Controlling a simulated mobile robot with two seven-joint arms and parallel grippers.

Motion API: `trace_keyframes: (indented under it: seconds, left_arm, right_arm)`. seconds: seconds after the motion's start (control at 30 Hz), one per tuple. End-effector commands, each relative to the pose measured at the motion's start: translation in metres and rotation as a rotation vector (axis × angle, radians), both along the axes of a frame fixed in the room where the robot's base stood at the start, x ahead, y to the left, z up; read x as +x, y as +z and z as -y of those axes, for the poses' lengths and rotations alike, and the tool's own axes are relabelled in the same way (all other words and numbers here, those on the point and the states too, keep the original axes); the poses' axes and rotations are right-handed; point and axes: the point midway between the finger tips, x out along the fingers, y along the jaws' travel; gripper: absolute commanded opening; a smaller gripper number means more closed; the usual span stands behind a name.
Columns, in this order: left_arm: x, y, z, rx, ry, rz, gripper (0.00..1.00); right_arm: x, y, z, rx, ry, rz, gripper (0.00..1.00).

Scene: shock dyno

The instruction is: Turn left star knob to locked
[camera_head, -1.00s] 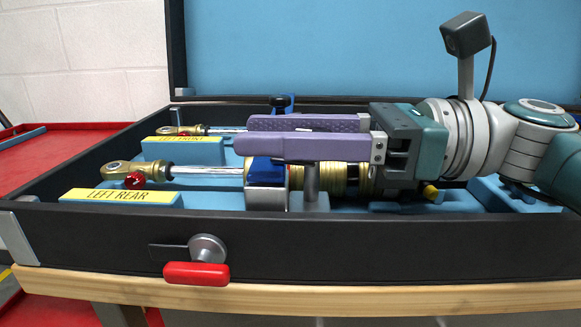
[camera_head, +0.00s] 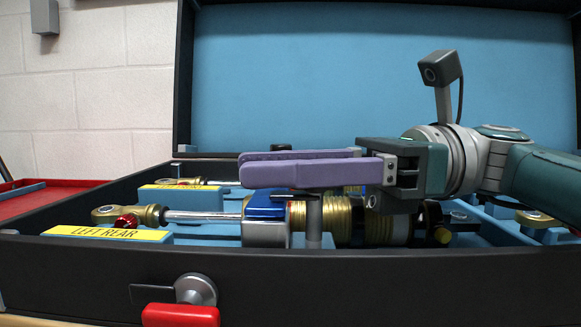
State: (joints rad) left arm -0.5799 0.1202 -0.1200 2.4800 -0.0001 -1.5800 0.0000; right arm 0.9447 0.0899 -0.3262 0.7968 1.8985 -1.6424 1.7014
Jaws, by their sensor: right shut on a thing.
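My right gripper (camera_head: 242,169) reaches in from the right, its two long purple fingers lying level above the near shock absorber (camera_head: 330,222). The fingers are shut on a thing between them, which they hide. A grey post (camera_head: 314,222) with a flared top stands directly under the fingers, beside the blue-and-silver clamp (camera_head: 265,222). No star-shaped knob head shows clearly at this post, so I cannot tell which way it is turned. A small dark knob (camera_head: 280,148) shows partly behind the fingers, farther back. My left gripper is not in view.
The black case (camera_head: 400,275) has a front wall with a red-handled latch (camera_head: 180,315). Its blue-lined lid (camera_head: 370,80) stands open behind. A red surface (camera_head: 35,207) is beyond the case's left side.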

Motion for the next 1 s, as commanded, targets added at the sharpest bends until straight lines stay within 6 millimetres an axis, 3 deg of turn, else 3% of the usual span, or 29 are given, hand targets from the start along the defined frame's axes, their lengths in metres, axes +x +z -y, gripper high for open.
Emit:
trace_keyframes:
  seconds: [0.03,0.3,0.67,1.0]
  left_arm:
    - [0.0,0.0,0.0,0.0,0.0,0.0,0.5]
    - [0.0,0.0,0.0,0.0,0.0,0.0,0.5]
    - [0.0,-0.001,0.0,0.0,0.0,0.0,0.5]
    - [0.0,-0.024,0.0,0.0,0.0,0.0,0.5]
  right_arm:
    - [-0.001,0.001,-0.001,0.0,0.003,0.001,0.47]
    - [0.0,0.0,0.0,-0.001,0.002,0.001,0.76]
    - [0.003,0.0,0.009,-0.002,-0.002,0.0,0.76]
    - [0.018,-0.004,0.071,-0.001,-0.002,0.001,0.76]
